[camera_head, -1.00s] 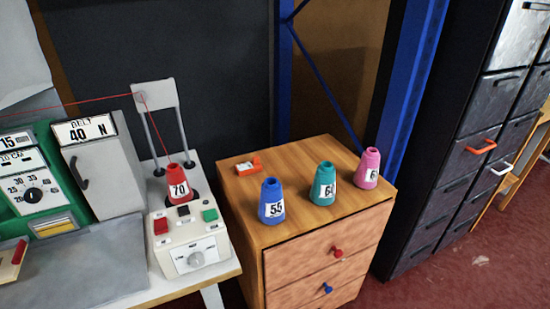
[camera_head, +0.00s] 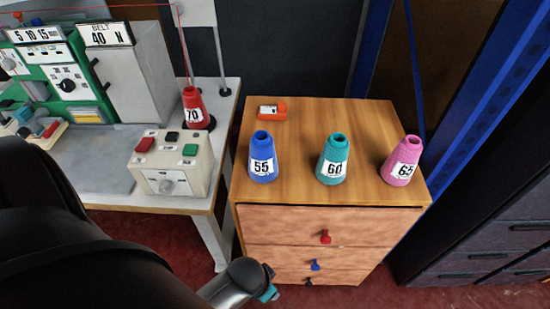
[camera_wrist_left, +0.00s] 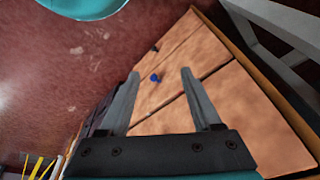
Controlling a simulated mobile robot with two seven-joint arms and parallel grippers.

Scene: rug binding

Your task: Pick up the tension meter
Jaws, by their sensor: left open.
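A small orange-red device with a white face, which looks like the tension meter (camera_head: 272,111), lies on the back left of the wooden cabinet top (camera_head: 300,120). Nothing touches it. My left arm comes in from the lower left of the head view and ends low in front of the cabinet; its fingers cannot be made out there. In the left wrist view my left gripper (camera_wrist_left: 160,73) is open and empty, with the drawer fronts beyond its fingers. The meter does not show in the wrist view. My right gripper is in neither view.
Blue (camera_head: 262,160), teal (camera_head: 333,160) and pink (camera_head: 402,162) cones stand along the cabinet's front. A white table (camera_head: 205,185) at left holds a control box (camera_head: 172,165) and a red cone (camera_head: 194,108). Drawer knobs (camera_head: 325,237) stick out in front.

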